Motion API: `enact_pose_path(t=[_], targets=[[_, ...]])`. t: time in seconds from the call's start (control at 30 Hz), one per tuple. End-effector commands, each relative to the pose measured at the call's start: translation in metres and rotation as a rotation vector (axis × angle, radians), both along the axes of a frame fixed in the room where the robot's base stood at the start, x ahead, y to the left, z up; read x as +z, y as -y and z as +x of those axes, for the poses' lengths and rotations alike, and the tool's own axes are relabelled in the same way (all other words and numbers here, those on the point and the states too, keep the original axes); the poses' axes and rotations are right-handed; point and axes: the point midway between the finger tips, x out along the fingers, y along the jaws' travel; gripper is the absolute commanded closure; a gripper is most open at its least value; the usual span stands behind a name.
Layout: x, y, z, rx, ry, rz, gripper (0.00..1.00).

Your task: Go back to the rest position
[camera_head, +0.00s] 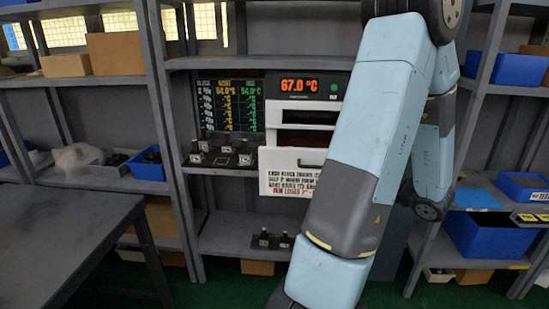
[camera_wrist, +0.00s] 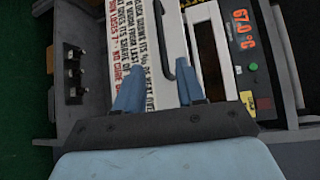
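My arm (camera_head: 365,150) stretches down across the right of the head view; my gripper is not visible there. In the wrist view my gripper (camera_wrist: 160,88) has its two blue fingers apart, with nothing seen held between them. Beyond the fingers is the heating unit's white front panel (camera_head: 290,178) with printed text and a dark handle, also in the wrist view (camera_wrist: 143,42). The unit's display (camera_head: 300,85) reads 67.0 °C. Several small valve blocks (camera_head: 222,155) stand on the shelf left of the unit. More blocks (camera_head: 264,239) are on the lower shelf.
A dark table (camera_head: 65,235) fills the lower left. Shelves on both sides hold cardboard boxes (camera_head: 115,53) and blue bins (camera_head: 488,236). A board with columns of temperatures (camera_head: 230,108) stands left of the display. Green floor (camera_head: 222,290) shows between table and shelves.

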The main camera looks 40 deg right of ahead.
Motion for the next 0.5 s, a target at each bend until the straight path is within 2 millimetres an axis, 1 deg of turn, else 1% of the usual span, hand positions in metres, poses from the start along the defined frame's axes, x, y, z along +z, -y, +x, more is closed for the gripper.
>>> enact_pose_path(t=[0.17,0.27,0.37,0.47,0.5], targets=[[0.0,-0.001,0.001,0.003,-0.001,0.0,0.61],[0.004,-0.01,0.009,0.038,-0.008,-0.001,0.61],[0.014,-0.034,0.027,0.129,-0.037,-0.001,0.61],[0.027,-0.072,0.049,0.265,-0.09,-0.009,0.61],[0.032,-0.089,0.057,0.325,-0.115,-0.014,0.61]])
